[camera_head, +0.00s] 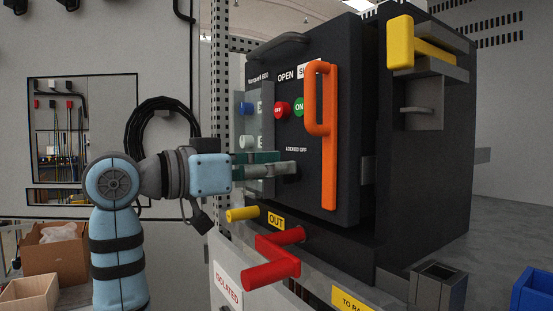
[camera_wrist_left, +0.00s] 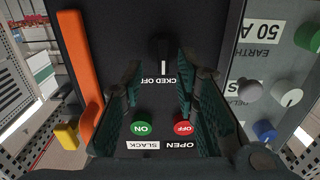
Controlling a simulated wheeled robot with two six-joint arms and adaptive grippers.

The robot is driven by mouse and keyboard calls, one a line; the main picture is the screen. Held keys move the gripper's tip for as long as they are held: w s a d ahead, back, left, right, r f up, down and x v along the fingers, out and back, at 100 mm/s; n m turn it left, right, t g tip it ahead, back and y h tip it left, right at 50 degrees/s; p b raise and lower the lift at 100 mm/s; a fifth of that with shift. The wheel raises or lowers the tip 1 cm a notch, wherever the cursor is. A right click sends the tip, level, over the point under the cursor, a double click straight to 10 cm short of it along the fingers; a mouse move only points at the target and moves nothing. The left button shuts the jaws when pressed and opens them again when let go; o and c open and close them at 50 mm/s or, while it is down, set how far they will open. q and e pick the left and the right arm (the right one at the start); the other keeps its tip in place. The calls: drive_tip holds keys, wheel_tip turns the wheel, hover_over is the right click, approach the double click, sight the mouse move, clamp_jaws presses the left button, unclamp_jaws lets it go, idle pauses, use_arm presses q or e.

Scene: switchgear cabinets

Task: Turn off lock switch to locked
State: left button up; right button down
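The lock switch (camera_wrist_left: 160,48) is a black knob on the dark breaker panel (camera_head: 340,110), beside the white "LOCKED OFF" lettering (camera_head: 296,149). In the left wrist view, which shows the panel upside down, its handle stands roughly vertical, with a pale mark. My left gripper (camera_wrist_left: 160,75) has its two green fingers apart, one on each side of the switch, with nothing visibly held between them. In the head view the left gripper (camera_head: 285,168) reaches the panel just below the lettering and hides most of the switch. Contact cannot be told. My right gripper is not in view.
A red OFF button (camera_head: 281,109) and green ON button (camera_head: 299,106) sit above the lettering. An orange handle (camera_head: 329,150) stands to the right. A red crank (camera_head: 272,265) and yellow handle (camera_head: 243,214) stick out below. A side panel (camera_wrist_left: 265,75) carries more knobs.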

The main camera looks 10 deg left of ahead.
use_arm(q)
drive_tip(key=shift+w+d, duration=0.1)
drive_tip(key=shift+w, duration=0.25)
drive_tip(key=shift+f, duration=0.1)
clamp_jaws()
drive_tip(key=shift+m, duration=0.4)
drive_tip(key=m+p, duration=0.1)
drive_tip(key=m, duration=0.4)
drive_tip(key=m+p, duration=0.1)
drive_tip(key=m, duration=0.5)
drive_tip(key=s+d+f+m+p, duration=0.1)
drive_tip(key=m, duration=0.5)
drive_tip(key=shift+f+p, duration=0.1)
drive_tip(key=shift+p, duration=0.25)
